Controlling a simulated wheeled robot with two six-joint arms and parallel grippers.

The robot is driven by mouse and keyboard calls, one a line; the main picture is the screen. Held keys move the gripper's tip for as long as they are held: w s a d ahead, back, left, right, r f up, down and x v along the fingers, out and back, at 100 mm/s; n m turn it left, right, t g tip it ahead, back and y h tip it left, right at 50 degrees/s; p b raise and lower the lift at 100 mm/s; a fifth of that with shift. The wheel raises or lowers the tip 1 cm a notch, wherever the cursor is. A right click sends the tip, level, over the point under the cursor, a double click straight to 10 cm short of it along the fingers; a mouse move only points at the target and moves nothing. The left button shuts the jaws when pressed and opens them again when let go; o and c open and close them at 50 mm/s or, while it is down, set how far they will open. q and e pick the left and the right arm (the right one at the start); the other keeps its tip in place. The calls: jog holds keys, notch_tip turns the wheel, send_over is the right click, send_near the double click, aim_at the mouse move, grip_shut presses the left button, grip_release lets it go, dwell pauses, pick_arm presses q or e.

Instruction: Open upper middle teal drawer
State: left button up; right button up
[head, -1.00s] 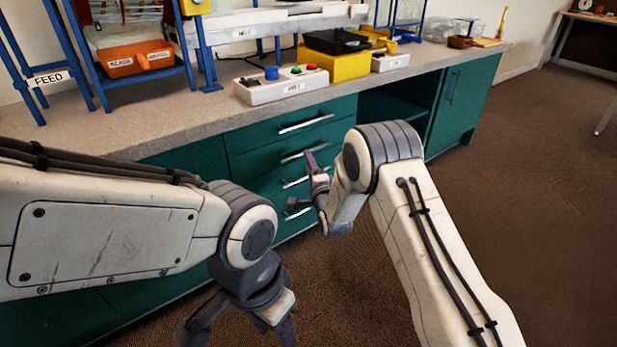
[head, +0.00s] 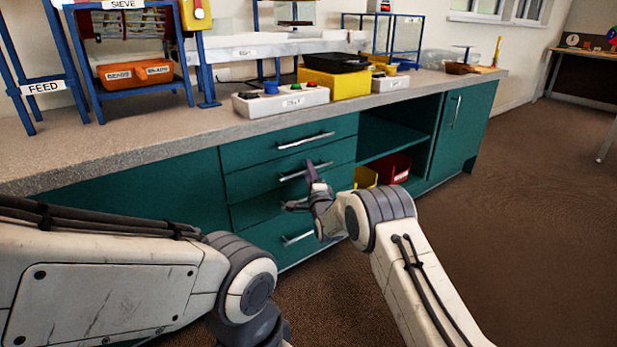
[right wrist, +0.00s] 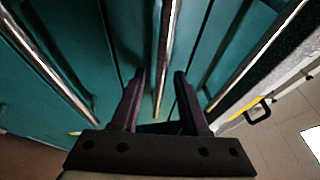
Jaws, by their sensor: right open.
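The teal drawer stack stands under the worktop, all fronts flush. The upper middle teal drawer (head: 250,181) is second from the top and closed; its silver bar handle (head: 288,178) is partly behind my gripper. My right gripper (head: 301,187) is open and empty in front of the stack, one finger overlapping that handle. In the right wrist view, the fingers (right wrist: 159,74) point at the fronts, and the middle bar handle (right wrist: 166,45) runs lengthwise through the gap between them. I cannot tell whether they touch it. My left gripper is below the picture edge.
The top drawer handle (head: 306,140) and bottom drawer handle (head: 298,239) lie above and below. An open shelf on the right holds a yellow bin (head: 365,177) and a red bin (head: 396,168). The worktop (head: 150,147) overhangs the drawers. Floor at right is clear.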

jog(key=shift+w, duration=0.2)
grip_shut()
dwell(1.4)
